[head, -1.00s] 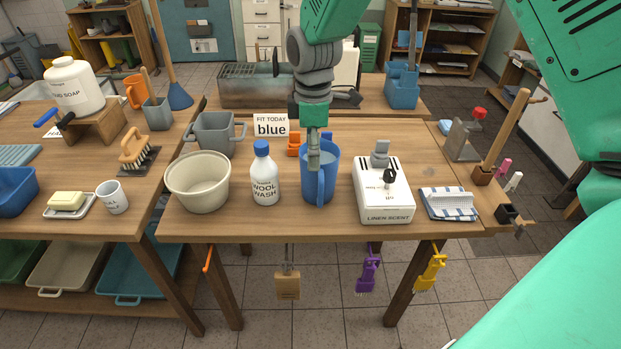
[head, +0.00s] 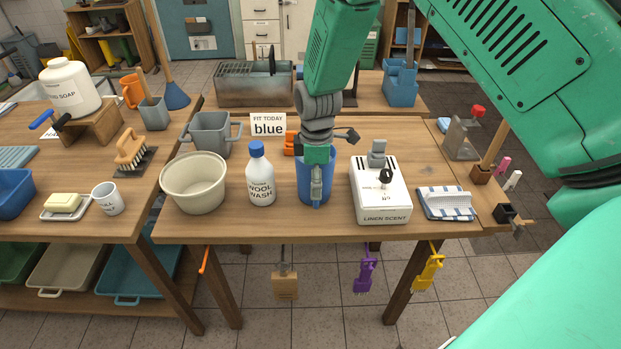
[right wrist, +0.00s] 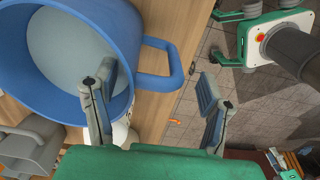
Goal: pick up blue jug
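The blue jug (head: 329,174) stands upright on the wooden table between the white wool wash bottle (head: 261,178) and the white linen scent box (head: 381,195). My right gripper (head: 316,188) is at the jug's near side, pointing down, and covers its handle in the head view. In the right wrist view the jug (right wrist: 118,22) fills the upper left with its open mouth showing. Its handle (right wrist: 172,72) lies between the two spread fingers of my right gripper (right wrist: 157,88), with gaps visible. My left gripper is not in view.
A cream basin (head: 193,183) and a grey two-handled tub (head: 211,134) stand left of the bottle. A sign reading "blue" (head: 268,126) and an orange item (head: 290,143) are behind.

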